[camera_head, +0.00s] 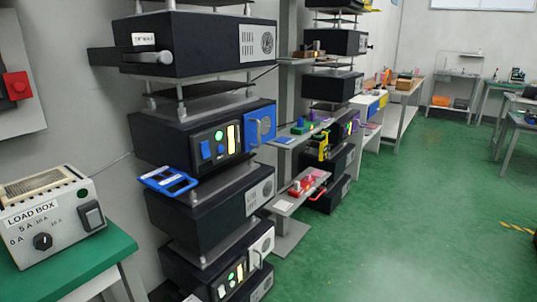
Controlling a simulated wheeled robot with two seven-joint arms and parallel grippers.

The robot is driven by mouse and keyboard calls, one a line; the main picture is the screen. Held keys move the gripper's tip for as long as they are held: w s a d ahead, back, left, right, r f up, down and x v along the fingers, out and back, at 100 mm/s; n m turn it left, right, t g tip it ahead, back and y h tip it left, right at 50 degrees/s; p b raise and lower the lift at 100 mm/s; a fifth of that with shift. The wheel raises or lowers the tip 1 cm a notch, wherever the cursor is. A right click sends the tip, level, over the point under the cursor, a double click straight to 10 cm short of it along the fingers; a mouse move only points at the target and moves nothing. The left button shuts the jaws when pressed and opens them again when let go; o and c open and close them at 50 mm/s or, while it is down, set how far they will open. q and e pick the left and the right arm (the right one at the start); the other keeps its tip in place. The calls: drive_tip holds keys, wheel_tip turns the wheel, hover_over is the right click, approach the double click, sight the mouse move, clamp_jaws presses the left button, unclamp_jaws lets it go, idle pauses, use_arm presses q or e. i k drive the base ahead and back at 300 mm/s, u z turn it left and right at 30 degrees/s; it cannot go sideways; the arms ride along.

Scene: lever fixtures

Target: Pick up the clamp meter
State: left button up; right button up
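I cannot pick out a clamp meter for certain. A small yellow and black object (320,147) stands out at the edge of the middle racks; it is too small to tell whether it is the meter. A red object with a loop-like part (308,183) lies on a low shelf just below it, also too small to identify. Neither of my grippers shows in the head view.
A load box (50,218) stands on a green-topped table (95,262) at the lower left. Stacked black units (205,135) with a blue handle part (168,180) sticking out stand beside it. Open green floor (400,220) lies to the right, with benches (405,100) beyond.

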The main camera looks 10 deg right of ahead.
sight(323, 145)
drive_tip(key=z, duration=1.2)
drive_tip(key=i, duration=1.9)
drive_tip(key=u, duration=0.55)
drive_tip(key=i, duration=1.15)
drive_tip(key=u, duration=1.25)
drive_tip(key=i, duration=0.15)
drive_tip(key=u, duration=0.25)
